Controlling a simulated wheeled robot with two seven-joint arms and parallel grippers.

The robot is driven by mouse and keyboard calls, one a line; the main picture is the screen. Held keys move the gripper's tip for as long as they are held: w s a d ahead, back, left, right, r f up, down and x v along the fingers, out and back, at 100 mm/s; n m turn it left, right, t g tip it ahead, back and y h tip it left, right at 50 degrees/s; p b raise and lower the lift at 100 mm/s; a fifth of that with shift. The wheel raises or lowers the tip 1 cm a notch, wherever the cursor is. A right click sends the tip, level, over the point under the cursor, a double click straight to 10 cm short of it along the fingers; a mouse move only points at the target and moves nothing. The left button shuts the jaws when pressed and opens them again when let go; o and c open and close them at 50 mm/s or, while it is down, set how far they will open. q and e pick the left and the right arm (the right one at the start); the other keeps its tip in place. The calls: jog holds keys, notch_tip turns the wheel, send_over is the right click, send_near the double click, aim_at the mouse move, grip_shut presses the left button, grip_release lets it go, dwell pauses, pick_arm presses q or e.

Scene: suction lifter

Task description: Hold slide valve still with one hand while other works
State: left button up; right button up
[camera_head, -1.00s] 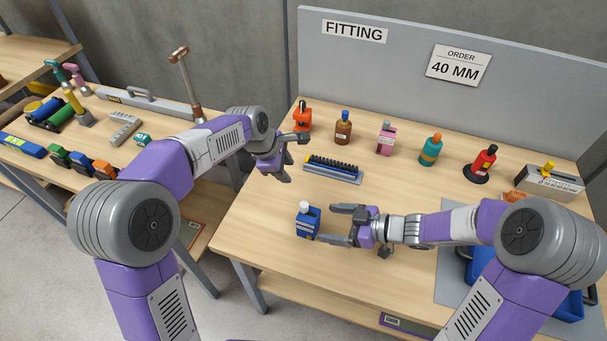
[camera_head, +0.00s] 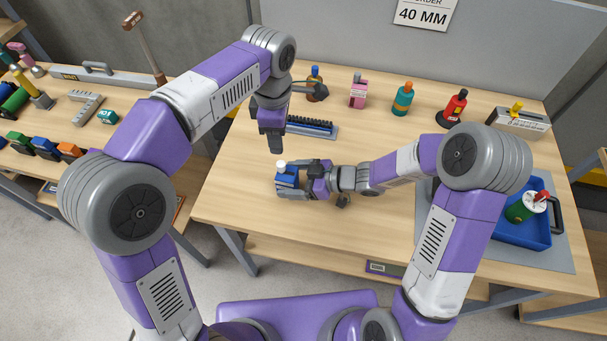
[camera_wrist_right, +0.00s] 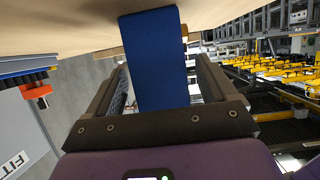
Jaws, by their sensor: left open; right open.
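A blue block with a white top (camera_head: 286,176) stands upright on the table and is the likely slide valve; no label confirms it. My right gripper (camera_head: 294,181) is open around it, one finger on each side. In the right wrist view the blue block (camera_wrist_right: 154,60) is between the open fingers, with gaps beside it and a small brass-coloured part at its right edge.
A grey scaled box (camera_head: 519,123) is at the back right. A blue tray (camera_head: 520,237) holds a green round part (camera_head: 520,208).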

aim_at(281, 164)
jog(key=shift+x, duration=0.8)
jog(key=c, duration=1.1)
jog(key=shift+c, duration=0.2)
pick_arm(q)
jog(key=o, duration=0.4)
jog(key=shift+a+f, duration=0.1)
jog(key=shift+a, duration=0.1)
jog(key=shift+o, duration=0.8)
jog(key=shift+w+a+f+m+h, duration=0.1)
jog(key=shift+a+f+m+h, duration=0.15)
jog(key=shift+h, duration=0.25)
jog(key=shift+m+g+h, duration=0.4)
jog(key=shift+m+h, duration=0.15)
jog(key=shift+h, duration=0.25)
jog(key=shift+w+a+x, duration=0.1)
jog(key=shift+a+x, duration=0.15)
jog(key=shift+x, duration=1.4)
jog(key=shift+w+a+x, duration=0.15)
jog(key=shift+a+x, duration=0.05)
jog(key=shift+x, duration=1.5)
jog(key=shift+w+a+x, duration=0.1)
jog(key=shift+a+x, duration=0.15)
jog(key=shift+x, duration=1.4)
